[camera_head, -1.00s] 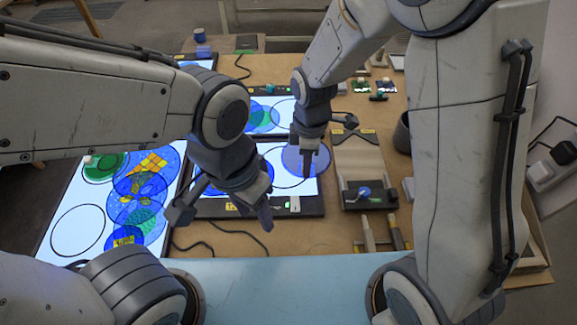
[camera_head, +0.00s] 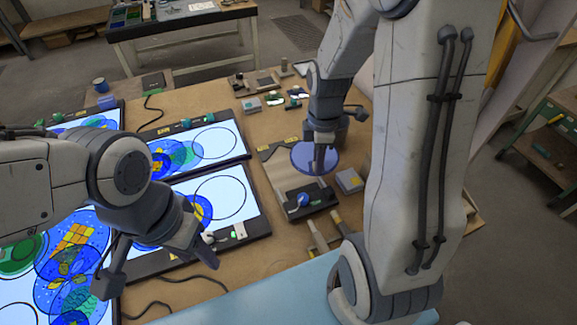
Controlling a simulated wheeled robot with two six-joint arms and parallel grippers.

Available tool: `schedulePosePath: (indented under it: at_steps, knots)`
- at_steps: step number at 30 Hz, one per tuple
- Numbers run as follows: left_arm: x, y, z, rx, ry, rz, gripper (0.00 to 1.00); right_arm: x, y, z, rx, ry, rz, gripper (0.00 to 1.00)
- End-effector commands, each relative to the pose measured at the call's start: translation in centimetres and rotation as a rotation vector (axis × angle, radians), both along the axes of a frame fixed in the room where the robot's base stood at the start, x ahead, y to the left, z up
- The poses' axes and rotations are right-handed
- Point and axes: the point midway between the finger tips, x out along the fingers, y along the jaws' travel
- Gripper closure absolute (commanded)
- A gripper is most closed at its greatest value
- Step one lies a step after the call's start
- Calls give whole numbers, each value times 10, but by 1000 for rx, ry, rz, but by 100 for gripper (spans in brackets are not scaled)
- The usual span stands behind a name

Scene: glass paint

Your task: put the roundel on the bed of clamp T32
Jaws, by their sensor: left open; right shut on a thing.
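The roundel (camera_head: 303,157) is a translucent blue-violet disc. My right gripper (camera_head: 318,165) is shut on it and holds it over the clamp (camera_head: 276,170). The clamp has a pale flat bed, a dark front end with a blue knob (camera_head: 302,199) and a yellow label at the back too small to read, so I cannot confirm it is T32. The disc hides part of the bed; I cannot tell how high it is above it. My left gripper (camera_head: 157,272) is open and empty above the front light panels.
Lit panels (camera_head: 236,196) with black circles and overlapping coloured discs fill the left of the brown table. A grey block (camera_head: 349,181) stands right of the clamp. Handled tools (camera_head: 318,234) lie in front of it. Small blocks (camera_head: 251,104) stand behind.

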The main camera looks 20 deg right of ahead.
Motion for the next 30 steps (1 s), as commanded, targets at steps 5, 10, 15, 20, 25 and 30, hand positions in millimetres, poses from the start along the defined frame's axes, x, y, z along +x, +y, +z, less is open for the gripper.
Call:
schedulePosePath:
  at_steps: [5,10,15,20,25,30]
  knots:
    - [0,0,3,0,0,0,50,-6,-31,-1,0,-1,-52,100]
    - [0,0,6,0,0,0,50,-1,-32,-7,1,3,-59,100]
    - [0,0,15,0,0,1,50,25,-7,-28,0,4,-54,100]
    - [0,0,25,0,0,1,50,53,17,-49,0,3,-55,100]
    - [0,0,31,0,0,2,50,73,34,-66,0,0,-59,100]
    - [0,0,34,0,0,2,50,79,40,-75,0,0,-62,100]
